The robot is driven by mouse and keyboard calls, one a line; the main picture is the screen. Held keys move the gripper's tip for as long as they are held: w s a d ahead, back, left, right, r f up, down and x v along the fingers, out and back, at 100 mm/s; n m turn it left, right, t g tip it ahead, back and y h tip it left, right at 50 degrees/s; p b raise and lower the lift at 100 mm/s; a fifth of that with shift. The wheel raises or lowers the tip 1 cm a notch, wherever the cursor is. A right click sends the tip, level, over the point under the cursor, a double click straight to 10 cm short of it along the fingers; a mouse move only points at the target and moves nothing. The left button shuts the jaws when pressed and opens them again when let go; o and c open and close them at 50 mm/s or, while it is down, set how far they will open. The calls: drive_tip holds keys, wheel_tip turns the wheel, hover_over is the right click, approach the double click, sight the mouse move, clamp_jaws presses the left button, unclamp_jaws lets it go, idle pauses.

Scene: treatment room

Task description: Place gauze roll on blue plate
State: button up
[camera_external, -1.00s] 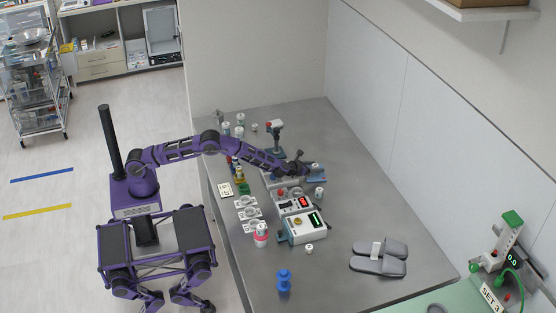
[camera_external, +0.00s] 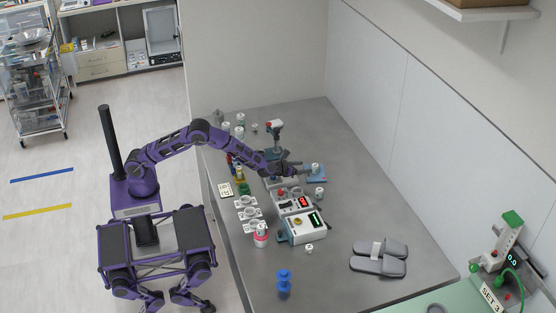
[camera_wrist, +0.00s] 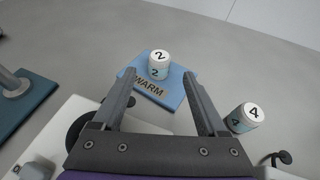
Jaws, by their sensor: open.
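A white roll marked 2 (camera_wrist: 159,65), which appears to be the gauze roll, stands upright on the blue plate lettered WARM (camera_wrist: 171,98). In the external view the roll (camera_external: 315,168) and the blue plate (camera_external: 317,178) are just right of my gripper (camera_external: 299,169). In the wrist view my gripper (camera_wrist: 160,75) is open and empty. Its two fingers lie over the near part of the plate, and the roll is beyond their tips, apart from them. Part of the plate's lettering is hidden by the left finger.
A similar roll marked 4 (camera_wrist: 243,117) stands on the table right of the plate. The table's right side is mostly clear.

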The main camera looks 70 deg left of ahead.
drive_tip(key=shift+v, duration=1.65)
